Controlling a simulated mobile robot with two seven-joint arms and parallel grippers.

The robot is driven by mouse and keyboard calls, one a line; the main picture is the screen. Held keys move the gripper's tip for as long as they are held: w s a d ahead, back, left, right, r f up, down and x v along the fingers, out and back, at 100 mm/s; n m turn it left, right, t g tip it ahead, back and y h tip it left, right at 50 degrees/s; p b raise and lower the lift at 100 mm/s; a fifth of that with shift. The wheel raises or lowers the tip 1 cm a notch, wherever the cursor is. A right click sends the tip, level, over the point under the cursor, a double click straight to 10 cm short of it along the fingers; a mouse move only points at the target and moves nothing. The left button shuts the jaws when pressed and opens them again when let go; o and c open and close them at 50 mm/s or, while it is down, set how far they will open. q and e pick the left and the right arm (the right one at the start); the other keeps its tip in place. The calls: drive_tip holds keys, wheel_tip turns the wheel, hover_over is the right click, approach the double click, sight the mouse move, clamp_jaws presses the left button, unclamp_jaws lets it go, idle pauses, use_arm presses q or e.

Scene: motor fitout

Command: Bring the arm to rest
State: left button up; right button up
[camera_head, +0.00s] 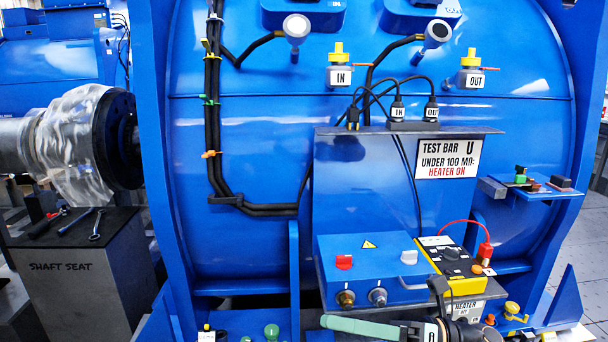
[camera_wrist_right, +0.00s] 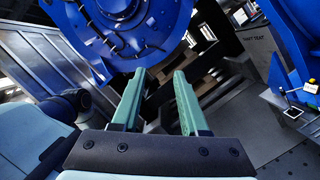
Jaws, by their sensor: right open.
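My right gripper (camera_head: 328,322) is at the bottom edge of the head view, low in front of the blue machine. Its pale green finger points left, and the rest of the gripper is partly cut off by the frame edge. In the right wrist view the two green fingers of the right gripper (camera_wrist_right: 157,78) stand apart with nothing between them. Beyond them are a blue round housing and dark floor-level structure, not touched by the fingers. My left gripper is in neither view.
The blue machine (camera_head: 250,120) fills the middle. A blue test box (camera_head: 370,262) and a yellow-black meter (camera_head: 452,262) sit just above the right gripper. A grey block marked SHAFT SEAT (camera_head: 75,280) holds tools at left. A small shelf (camera_head: 530,188) juts out at right.

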drive_tip(key=w+d+f+m+t+h, duration=0.15)
drive_tip(key=f+m+t+h, duration=0.5)
drive_tip(key=m, duration=0.75)
drive_tip(key=w+d+f+m+t+h, duration=0.1)
drive_tip(key=d+f+m+t+h, duration=0.25)
drive_tip(key=f+m+t, duration=0.85)
drive_tip(key=s+d+f+m+g+h, duration=0.2)
drive_tip(key=s+f+m+g+h, duration=0.4)
drive_tip(key=m, duration=0.4)
drive_tip(key=s+f+m+g+h, duration=0.1)
drive_tip(key=s+f+m+g, duration=0.4)
drive_tip(key=s+f, duration=0.55)
use_arm(q)
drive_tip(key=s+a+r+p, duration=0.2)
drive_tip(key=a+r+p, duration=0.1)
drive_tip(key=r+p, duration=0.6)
drive_tip(key=p, duration=0.3)
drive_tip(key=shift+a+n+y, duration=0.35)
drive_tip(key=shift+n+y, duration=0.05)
use_arm(e)
drive_tip(key=s+d+r+h, duration=0.1)
drive_tip(key=d+r, duration=0.3)
drive_tip(key=r, duration=0.4)
drive_tip(key=shift+s+m, duration=0.2)
drive_tip(key=shift+m, duration=0.1)
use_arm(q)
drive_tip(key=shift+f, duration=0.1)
use_arm(e)
drive_tip(key=shift+d+t, duration=0.1)
drive_tip(key=shift+t, duration=0.15)
